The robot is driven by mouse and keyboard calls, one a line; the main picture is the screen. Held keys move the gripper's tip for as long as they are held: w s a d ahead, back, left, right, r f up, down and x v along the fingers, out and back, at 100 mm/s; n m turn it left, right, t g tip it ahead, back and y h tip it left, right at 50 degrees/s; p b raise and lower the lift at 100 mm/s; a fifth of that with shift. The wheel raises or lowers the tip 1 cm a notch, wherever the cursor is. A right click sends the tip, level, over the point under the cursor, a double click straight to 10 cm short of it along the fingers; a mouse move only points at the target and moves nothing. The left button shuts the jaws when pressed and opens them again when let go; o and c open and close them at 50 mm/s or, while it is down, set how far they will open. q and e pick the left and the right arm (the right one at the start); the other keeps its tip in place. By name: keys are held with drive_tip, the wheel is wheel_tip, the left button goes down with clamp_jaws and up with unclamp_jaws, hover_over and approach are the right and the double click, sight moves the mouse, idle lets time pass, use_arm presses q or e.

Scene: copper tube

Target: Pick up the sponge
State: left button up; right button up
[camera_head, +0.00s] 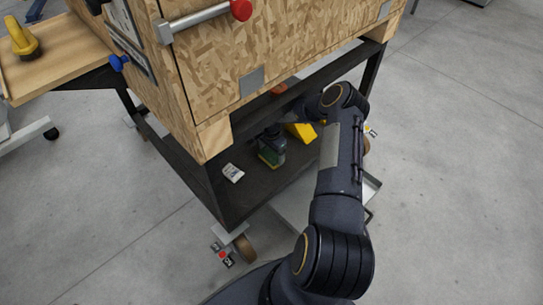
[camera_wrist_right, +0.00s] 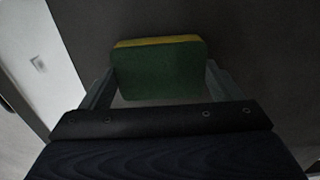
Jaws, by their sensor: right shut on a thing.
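The sponge (camera_wrist_right: 160,68) is a green block with a yellow layer along its far edge. In the right wrist view it sits between the two fingers of my right gripper (camera_wrist_right: 158,85), which is shut on it. In the head view my right arm reaches in under the wooden box to the lower shelf of the cart. There the right gripper (camera_head: 272,138) is small and dark, with the green and yellow sponge (camera_head: 268,157) at its tips. I cannot tell whether the sponge touches the shelf. My left gripper is not in view.
The lower shelf (camera_head: 240,196) is dark, with a white label or card (camera_head: 232,172) on it. A yellow object (camera_head: 302,131) lies further back. The wooden box (camera_head: 265,50) overhangs the shelf closely. Cart posts stand at the corners. Open floor lies to the right.

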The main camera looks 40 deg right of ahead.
sight(272, 154)
drive_tip(key=shift+r, duration=0.5)
wheel_tip(272, 154, up, 2)
drive_tip(key=shift+r+p, duration=0.15)
drive_tip(key=shift+p, duration=0.6)
drive_tip(key=s+a+r+p, duration=0.2)
drive_tip(key=s+r+p, duration=0.5)
drive_tip(key=s, duration=0.6)
wheel_tip(272, 154, up, 3)
drive_tip(key=shift+s+a+f, duration=0.15)
drive_tip(key=shift+s+a, duration=0.15)
drive_tip(key=shift+s, duration=0.1)
drive_tip(key=o, duration=0.4)
drive_tip(key=shift+c, duration=1.3)
